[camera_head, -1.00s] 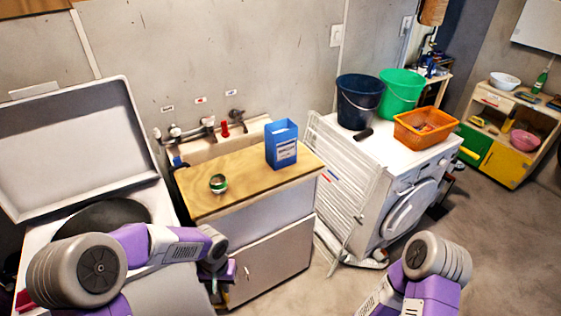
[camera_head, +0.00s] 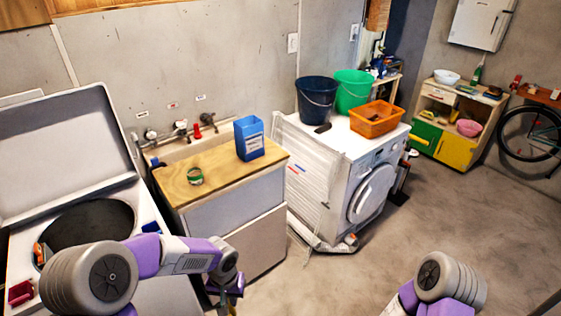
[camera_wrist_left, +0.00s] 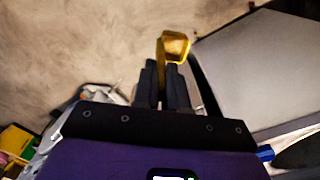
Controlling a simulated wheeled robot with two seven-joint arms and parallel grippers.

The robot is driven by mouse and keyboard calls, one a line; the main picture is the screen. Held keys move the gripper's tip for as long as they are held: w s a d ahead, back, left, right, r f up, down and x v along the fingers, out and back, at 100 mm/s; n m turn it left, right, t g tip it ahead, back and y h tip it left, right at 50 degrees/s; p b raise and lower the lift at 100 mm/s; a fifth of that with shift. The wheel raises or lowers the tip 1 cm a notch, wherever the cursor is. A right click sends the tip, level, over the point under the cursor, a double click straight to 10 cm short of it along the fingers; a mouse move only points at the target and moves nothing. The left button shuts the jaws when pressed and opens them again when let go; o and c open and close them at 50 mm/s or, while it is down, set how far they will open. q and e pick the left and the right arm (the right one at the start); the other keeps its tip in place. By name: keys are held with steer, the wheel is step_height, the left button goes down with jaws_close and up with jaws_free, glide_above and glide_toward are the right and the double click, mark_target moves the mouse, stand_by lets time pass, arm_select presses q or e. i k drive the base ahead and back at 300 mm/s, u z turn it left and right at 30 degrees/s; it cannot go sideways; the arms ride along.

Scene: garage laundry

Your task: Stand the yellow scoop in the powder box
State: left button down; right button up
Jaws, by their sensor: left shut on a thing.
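The blue powder box (camera_head: 249,140) stands upright on the wooden top of the sink cabinet in the head view, near that top's back right corner. My left gripper (camera_head: 229,294) hangs low in front of the cabinet, below the wooden top and apart from the box. In the left wrist view my left gripper (camera_wrist_left: 166,84) is shut on the yellow scoop (camera_wrist_left: 175,46), whose bowl sticks out past the fingertips over the floor. My right gripper is out of view; only part of that arm shows.
Right of the cabinet is a white washing machine (camera_head: 368,150) with a dark bucket (camera_head: 314,100), a green bucket (camera_head: 352,92) and an orange basin (camera_head: 377,119). An open-lidded white unit (camera_head: 60,150) is at left. Floor at right is clear.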

mark_target(247, 138)
steer(key=z, duration=0.6)
steer(key=i, duration=1.05)
steer(key=z, duration=0.1)
